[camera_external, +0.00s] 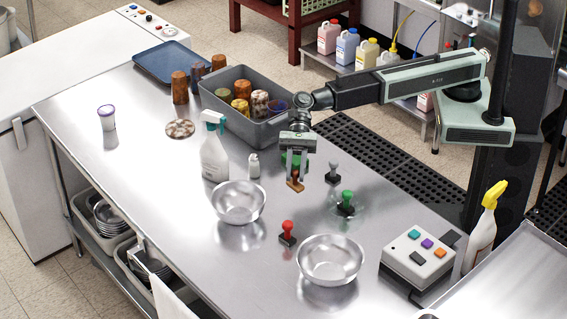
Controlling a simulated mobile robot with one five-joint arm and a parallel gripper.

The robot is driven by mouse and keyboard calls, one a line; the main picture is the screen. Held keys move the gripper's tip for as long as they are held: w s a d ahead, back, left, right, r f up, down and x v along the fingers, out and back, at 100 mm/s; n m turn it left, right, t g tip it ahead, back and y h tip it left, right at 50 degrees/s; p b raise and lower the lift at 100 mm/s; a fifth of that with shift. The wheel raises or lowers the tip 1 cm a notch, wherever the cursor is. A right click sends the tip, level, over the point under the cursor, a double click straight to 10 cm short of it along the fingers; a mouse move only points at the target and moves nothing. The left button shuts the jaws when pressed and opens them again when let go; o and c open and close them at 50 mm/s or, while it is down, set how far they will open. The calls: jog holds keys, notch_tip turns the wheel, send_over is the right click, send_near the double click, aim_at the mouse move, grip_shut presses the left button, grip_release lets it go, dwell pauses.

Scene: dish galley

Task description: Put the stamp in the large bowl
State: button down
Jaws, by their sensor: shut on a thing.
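My gripper (297,178) points down over the steel counter, its fingers closed around a stamp (295,184) with an orange-brown lower part. Its upper part is mostly hidden by the fingers, and some green shows between them. I cannot tell whether the stamp touches the counter. Two shiny metal bowls stand in front of the gripper. The larger-looking bowl (330,262) is at the front right and looks empty. The smaller-looking bowl (238,203) is to the left, also seemingly empty.
Other stamps stand nearby: grey (332,172), green (346,203) and red (287,233). A spray bottle (214,150) and small shaker (254,166) stand left of the gripper. A grey bin (226,117) holds cups. A button box (418,257) sits right of the larger bowl.

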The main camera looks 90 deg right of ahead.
jog(key=s+a+f+n+t+h+p, duration=0.1)
jog(key=s+a+n+h+p, duration=0.2)
jog(key=a, duration=0.4)
jog(key=s+a+f+n+h+p, duration=0.1)
jog(key=s+a+n+h+p, duration=0.15)
jog(key=a+n, duration=0.3)
jog(key=s+a+r+n+t+p, duration=0.45)
jog(key=s+a+n, duration=0.4)
jog(key=a, duration=0.45)
jog(key=b, duration=1.1)
send_over(339, 273)
jog(key=shift+m+g+y, duration=0.25)
jog(key=shift+m+g, duration=0.05)
jog(key=shift+g, duration=0.05)
notch_tip(339, 273, down, 10)
jog(key=shift+f, duration=0.2)
jog(key=shift+r, duration=0.1)
jog(key=c, duration=1.1)
grip_release()
